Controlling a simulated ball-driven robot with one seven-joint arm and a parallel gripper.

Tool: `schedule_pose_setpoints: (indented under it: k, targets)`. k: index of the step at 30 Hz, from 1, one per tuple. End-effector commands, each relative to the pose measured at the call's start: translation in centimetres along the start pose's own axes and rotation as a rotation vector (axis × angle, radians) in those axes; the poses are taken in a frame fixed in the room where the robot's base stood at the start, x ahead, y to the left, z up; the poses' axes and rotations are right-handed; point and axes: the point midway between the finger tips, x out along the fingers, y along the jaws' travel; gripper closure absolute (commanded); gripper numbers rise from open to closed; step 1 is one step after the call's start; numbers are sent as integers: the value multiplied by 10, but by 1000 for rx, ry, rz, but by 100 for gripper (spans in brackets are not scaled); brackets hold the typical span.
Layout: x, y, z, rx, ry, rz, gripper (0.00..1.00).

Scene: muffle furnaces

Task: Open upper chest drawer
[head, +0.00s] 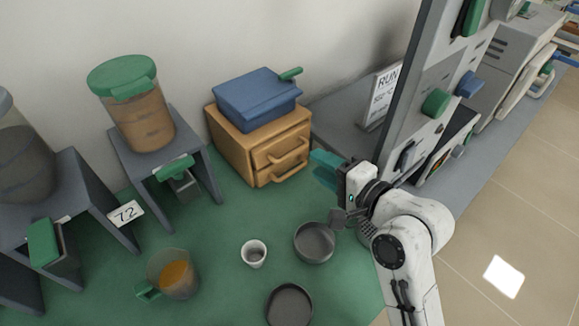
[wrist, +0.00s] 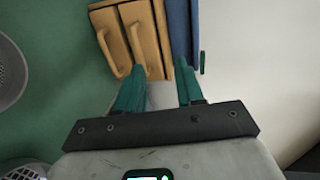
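The wooden chest (head: 230,136) stands on the green table against the wall, with two drawers facing right and forward. The upper drawer's handle (head: 283,151) sits above the lower drawer's handle (head: 287,170); both drawers look closed. In the wrist view the chest is at the top, with the upper handle (wrist: 139,45) nearer the blue box and the lower handle (wrist: 108,52) further left. My gripper (head: 318,168) is just right of the drawer fronts in the head view. Its teal fingers (wrist: 158,72) are apart, with no handle seen held between them.
A blue box (head: 257,98) with a green handle lies on the chest. Two dark round dishes (head: 314,242) (head: 290,305), a white cup (head: 254,253) and a jug (head: 174,274) stand in front. A grey machine panel (head: 425,95) rises right of my gripper.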

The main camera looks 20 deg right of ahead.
Motion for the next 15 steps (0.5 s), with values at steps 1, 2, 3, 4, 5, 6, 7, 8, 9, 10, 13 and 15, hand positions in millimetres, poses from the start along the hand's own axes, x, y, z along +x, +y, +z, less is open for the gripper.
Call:
schedule_pose_setpoints:
  k: [1, 2, 3, 4, 5, 6, 7, 8, 9, 10, 13, 15]
  targets:
    - [4, 17, 0, 0, 0, 0, 63]
    - [5, 22, 0, 0, 0, 0, 63]
    - [6, 28, 0, 0, 0, 0, 63]
    - [7, 32, 0, 0, 0, 0, 63]
    - [8, 35, 0, 0, 0, 0, 63]
    - [8, 39, 0, 0, 0, 0, 63]
    - [9, 41, 0, 0, 0, 0, 63]
    - [9, 43, 0, 0, 0, 0, 63]
    - [9, 44, 0, 0, 0, 0, 63]
    - [10, 45, 0, 0, 0, 0, 63]
    - [12, 46, 0, 0, 0, 0, 63]
    - [16, 45, 0, 0, -1, -1, 63]
